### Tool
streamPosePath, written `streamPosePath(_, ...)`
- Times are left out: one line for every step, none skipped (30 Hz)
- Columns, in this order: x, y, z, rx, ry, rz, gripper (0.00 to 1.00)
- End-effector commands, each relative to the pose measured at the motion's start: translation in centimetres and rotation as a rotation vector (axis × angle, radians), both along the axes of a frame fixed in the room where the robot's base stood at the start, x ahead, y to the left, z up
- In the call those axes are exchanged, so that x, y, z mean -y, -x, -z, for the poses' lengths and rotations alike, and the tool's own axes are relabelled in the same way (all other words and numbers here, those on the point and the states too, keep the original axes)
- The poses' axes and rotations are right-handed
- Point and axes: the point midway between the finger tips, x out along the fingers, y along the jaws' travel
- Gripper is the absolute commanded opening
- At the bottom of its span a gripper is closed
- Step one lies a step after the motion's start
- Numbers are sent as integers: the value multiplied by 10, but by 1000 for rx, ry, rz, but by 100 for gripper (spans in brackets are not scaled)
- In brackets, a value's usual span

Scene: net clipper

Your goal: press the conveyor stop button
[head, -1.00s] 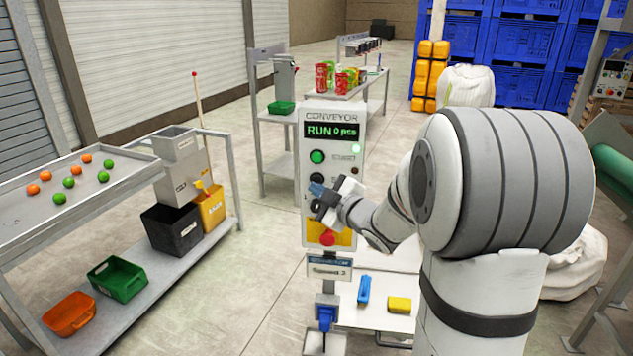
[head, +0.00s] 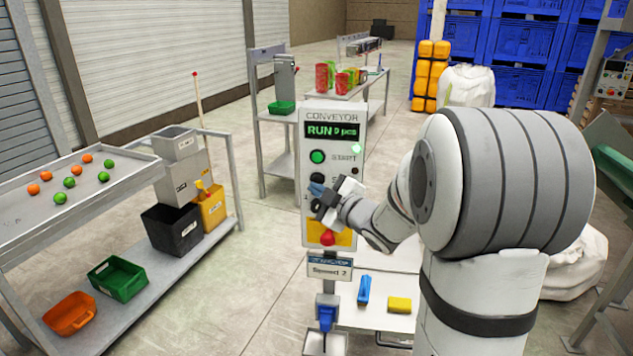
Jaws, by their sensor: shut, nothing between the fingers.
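The conveyor control panel (head: 313,222) stands upright in the middle of the head view. Its display (head: 332,131) reads RUN and a pcs count. A green button (head: 317,157) with a START label sits below the display. A dark round button (head: 317,179) sits under the green one, partly hidden by my gripper. A red button (head: 327,238) on a yellow plate is at the bottom of the panel. My gripper (head: 318,197) is shut and empty, in front of the panel just below the dark button. I cannot tell if it touches the panel.
A sloped table with orange and green balls (head: 69,182) is at left, with an orange bin (head: 70,313) and a green bin (head: 118,278) below. A low shelf behind the panel holds a blue item (head: 364,289) and a yellow sponge-like block (head: 399,304).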

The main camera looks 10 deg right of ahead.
Motion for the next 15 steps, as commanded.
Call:
streamPosePath(0,0,0,0,0,0,0)
streamPosePath(0,0,0,0,0,0,0)
streamPosePath(0,0,0,0,0,0,0)
streamPosePath(0,0,0,0,0,0,0)
streamPosePath(0,0,0,0,0,0,0)
streamPosePath(0,0,0,0,0,0,0)
streamPosePath(0,0,0,0,0,0,0)
streamPosePath(0,0,0,0,0,0,0)
streamPosePath(0,-1,0,0,0,0,0)
streamPosePath(1,-1,0,0,0,0,0)
streamPosePath(1,-2,1,0,0,0,0)
streamPosePath(2,-3,1,1,0,1,0)
streamPosePath(3,-4,1,0,0,1,0)
streamPosePath(3,-5,1,1,0,2,0)
streamPosePath(4,-6,0,1,0,1,0)
